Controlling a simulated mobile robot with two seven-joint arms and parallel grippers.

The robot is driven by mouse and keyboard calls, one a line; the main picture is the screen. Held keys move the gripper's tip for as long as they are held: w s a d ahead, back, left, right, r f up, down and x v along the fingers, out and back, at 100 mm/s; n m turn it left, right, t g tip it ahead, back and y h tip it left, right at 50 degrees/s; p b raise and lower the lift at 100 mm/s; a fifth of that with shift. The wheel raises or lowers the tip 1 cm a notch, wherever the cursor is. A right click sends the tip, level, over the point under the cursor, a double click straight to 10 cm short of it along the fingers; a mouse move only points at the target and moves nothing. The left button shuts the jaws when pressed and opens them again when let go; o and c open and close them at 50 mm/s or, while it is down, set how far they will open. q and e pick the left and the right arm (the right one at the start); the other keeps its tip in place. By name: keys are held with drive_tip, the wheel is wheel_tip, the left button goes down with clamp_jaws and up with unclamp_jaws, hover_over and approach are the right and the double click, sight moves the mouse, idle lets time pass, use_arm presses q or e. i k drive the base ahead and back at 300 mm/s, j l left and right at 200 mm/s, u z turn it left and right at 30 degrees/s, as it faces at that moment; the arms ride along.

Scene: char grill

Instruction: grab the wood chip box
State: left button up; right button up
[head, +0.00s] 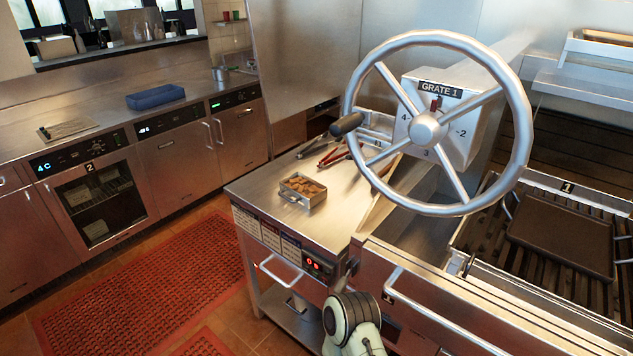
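The wood chip box (317,199) is a small open metal box filled with brown wood chips. It sits upright on the steel counter (262,196) left of the large grate wheel, near the counter's front edge. A small handle shows on its front left side. Part of one of my arms shows at the bottom centre, below and in front of the counter. Neither of my grippers shows in the head view, and nothing touches the box.
Red-handled tongs (333,155) lie behind the box. The large wheel (427,127) stands to its right, before the grill with a dark flat pan (562,236). A drawer handle (279,274) juts from the counter front. Red mats (150,288) cover the open floor at left.

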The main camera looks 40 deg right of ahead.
sight(303, 190)
drive_tip(key=i+j+z, duration=0.15)
drive_tip(key=i+z, duration=0.2)
drive_tip(key=i+j+z, duration=0.2)
drive_tip(key=z, duration=0.15)
drive_tip(key=i+j+z, duration=0.35)
drive_tip(key=k+l, duration=0.05)
drive_tip(key=k, duration=0.05)
